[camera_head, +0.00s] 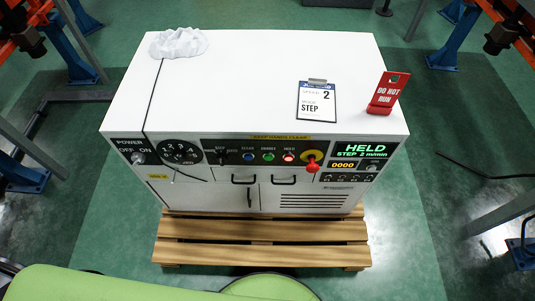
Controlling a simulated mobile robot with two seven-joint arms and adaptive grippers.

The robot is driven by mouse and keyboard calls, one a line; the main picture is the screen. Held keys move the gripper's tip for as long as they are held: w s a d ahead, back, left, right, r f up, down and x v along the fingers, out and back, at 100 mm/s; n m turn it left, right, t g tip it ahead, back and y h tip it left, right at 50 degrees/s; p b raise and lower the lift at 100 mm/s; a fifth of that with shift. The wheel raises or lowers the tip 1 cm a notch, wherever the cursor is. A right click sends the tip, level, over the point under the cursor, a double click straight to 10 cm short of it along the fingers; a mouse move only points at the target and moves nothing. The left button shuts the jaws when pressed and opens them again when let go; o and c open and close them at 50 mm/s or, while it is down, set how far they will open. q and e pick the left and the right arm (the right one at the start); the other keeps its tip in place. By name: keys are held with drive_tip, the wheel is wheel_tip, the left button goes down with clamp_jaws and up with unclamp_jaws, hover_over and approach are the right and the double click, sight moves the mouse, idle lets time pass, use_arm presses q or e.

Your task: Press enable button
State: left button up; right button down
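A white control cabinet (262,90) stands in the middle of the head view, with a dark control panel along its front top edge. The green button, labelled ENABLE as far as I can read, (268,157) sits near the panel's middle. A blue button (248,157) is to its left. A red button labelled HOLD (289,157) is to its right and looks lit. The green display (365,150) reads HELD, STEP 2 m/min. Nothing covers the green button. Neither of my grippers shows in the view.
A red emergency-stop knob (312,164) on yellow is right of the buttons. A dial (181,152) and power switch (138,157) are at left. A clipboard (316,101), red DO NOT RUN sign (387,94) and crumpled white cloth (178,43) lie on top. A wooden pallet (262,254) is below.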

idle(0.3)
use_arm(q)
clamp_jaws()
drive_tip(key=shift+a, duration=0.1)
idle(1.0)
